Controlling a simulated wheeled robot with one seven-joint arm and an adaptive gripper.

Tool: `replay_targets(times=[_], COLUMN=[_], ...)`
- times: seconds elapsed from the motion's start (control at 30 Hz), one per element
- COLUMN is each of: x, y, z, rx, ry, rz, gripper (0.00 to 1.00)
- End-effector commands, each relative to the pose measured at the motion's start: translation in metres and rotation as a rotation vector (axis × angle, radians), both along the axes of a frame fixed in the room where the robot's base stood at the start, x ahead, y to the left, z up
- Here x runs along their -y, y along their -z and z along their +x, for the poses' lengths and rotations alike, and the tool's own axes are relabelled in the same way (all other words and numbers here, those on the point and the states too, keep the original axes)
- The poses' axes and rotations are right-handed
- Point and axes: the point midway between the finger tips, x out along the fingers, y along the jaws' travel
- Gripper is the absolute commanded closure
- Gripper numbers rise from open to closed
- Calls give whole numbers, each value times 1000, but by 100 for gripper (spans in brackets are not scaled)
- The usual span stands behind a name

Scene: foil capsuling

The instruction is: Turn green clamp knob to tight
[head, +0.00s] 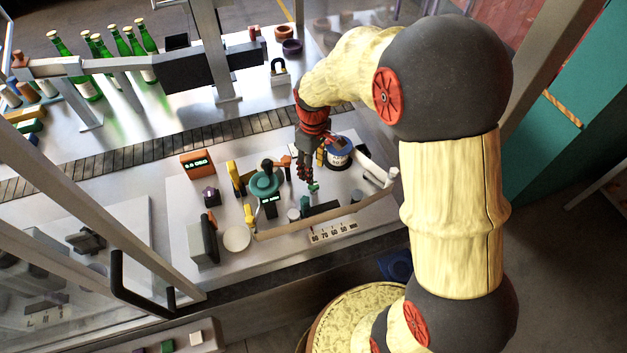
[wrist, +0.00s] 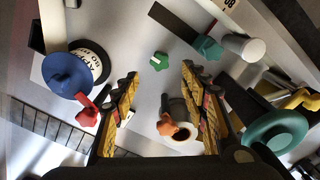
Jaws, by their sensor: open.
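A small green knob with a pale mark (wrist: 159,61) shows in the wrist view, just beyond the gap between my fingertips. A teal-green lobed knob (wrist: 207,47) sits at the end of a dark bar, to the right of it. I cannot tell for sure which of them is the clamp knob. In the head view a small green knob (head: 314,187) is just below my fingertips. My gripper (wrist: 160,72) is open with nothing between its fingers. It points down over the work plate in the head view (head: 305,176). No contact with either knob shows.
A blue-topped spool (wrist: 70,75) and a red knob (wrist: 87,116) lie left of my fingers. An orange-topped part (wrist: 172,128) is between them, nearer my palm. A large green disc (wrist: 275,138) and a grey cylinder (wrist: 243,47) are at right. Bottles (head: 62,46) stand far back.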

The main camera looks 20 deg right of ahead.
Motion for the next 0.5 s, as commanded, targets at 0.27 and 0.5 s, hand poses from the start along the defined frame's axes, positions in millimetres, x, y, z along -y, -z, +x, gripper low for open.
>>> replay_targets(times=[0.27, 0.5], x=[0, 0], y=[37, 67], z=[-1, -1], rx=[-4, -1], ry=[-2, -1], rz=[0, 0], gripper=[56, 56])
